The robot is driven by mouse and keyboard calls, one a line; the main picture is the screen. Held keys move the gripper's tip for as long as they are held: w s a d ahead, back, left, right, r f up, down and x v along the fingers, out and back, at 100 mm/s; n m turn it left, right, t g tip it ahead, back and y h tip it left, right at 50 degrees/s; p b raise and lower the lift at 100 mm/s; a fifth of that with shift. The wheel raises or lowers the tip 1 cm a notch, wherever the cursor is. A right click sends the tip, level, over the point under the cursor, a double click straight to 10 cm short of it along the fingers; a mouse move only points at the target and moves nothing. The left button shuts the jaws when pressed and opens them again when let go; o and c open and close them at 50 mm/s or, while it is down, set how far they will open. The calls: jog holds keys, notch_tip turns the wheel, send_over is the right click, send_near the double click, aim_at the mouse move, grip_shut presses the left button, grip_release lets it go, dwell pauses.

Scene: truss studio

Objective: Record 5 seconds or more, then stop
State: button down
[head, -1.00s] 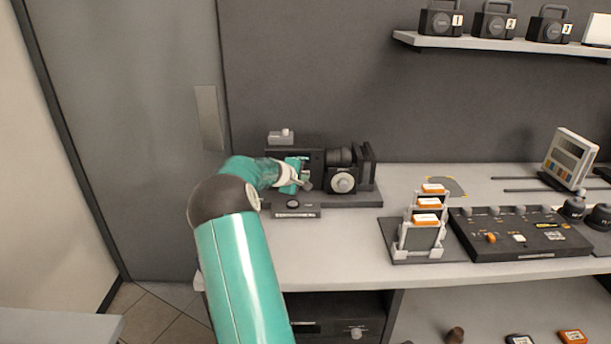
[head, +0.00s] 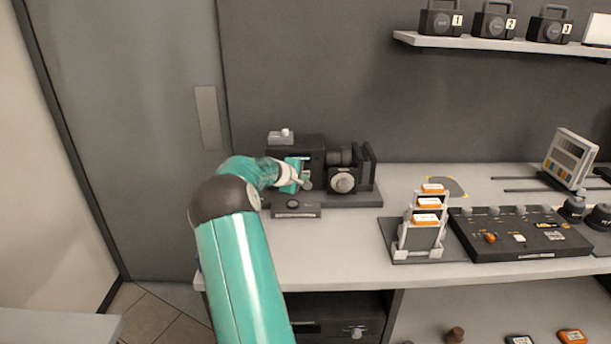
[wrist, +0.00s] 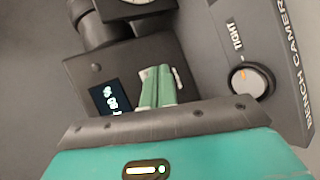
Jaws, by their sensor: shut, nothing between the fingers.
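The dark bench camera (head: 312,148) stands on its base on the counter, its lens part to the right. In the wrist view its dark body (wrist: 150,48) carries a small lit screen (wrist: 110,98) with pale characters that I cannot read surely. My gripper (head: 305,185) is at the camera's left part. It is shut and empty; its green fingertips (wrist: 157,74) point at the dark body near a small pale part. I cannot tell whether they touch it. A plate marked BENCH CAMERA (wrist: 292,75) has a round knob (wrist: 249,81) beside the word TIGHT.
A card stand (head: 424,238) with orange-and-white cards and a dark control panel (head: 520,246) are to the right on the counter. A tilted display (head: 571,158) stands farther right. Numbered cases (head: 441,22) sit on the wall shelf. The counter front (head: 345,245) is clear.

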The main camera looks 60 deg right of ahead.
jog(key=shift+w+d, duration=0.15)
jog(key=shift+d, duration=0.2)
jog(key=shift+w+d, duration=0.2)
jog(key=shift+d, duration=0.05)
dwell(0.6)
dwell(0.4)
jog(key=shift+s+a, duration=0.4)
jog(key=shift+a, duration=0.25)
jog(key=shift+s+a, duration=0.3)
jog(key=shift+a, duration=0.55)
jog(key=shift+s+a, duration=0.45)
jog(key=shift+a, duration=0.25)
jog(key=shift+s+a, duration=0.4)
jog(key=shift+a, duration=0.3)
